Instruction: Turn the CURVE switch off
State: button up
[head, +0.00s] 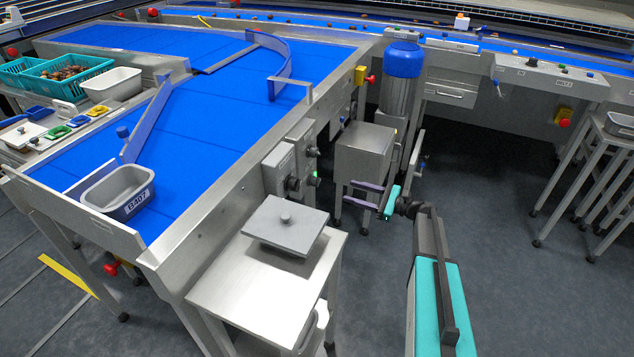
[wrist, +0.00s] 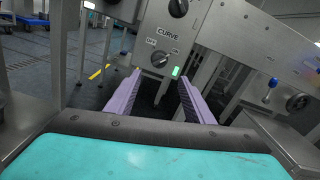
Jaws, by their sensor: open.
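The CURVE switch (wrist: 160,59) is a dark round knob on a grey metal box, below the printed word CURVE. An OFF mark stands at its upper left, and a small mark at its right is too faint to read. A green lamp (wrist: 176,71) glows at its lower right; a green glow also shows on the table-side boxes in the head view (head: 316,179). My gripper (wrist: 159,77) is open and empty, its two lilac fingers pointing at the box with the knob ahead between them. In the head view my gripper (head: 349,192) is right of the boxes.
Another dark knob (wrist: 178,8) sits above CURVE. A steel cabinet (head: 366,150) stands behind my gripper, beside a blue-capped motor (head: 403,59). A side table (head: 262,276) with a grey lidded plate (head: 285,222) stands at front left. Open floor lies to the right.

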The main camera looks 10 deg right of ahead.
aim_at(319, 180)
jog(key=shift+w, duration=0.1)
jog(key=p+x, duration=0.1)
jog(key=x, duration=1.2)
jog(key=shift+w+a, duration=0.25)
jog(key=shift+a, duration=0.1)
jog(key=c, duration=1)
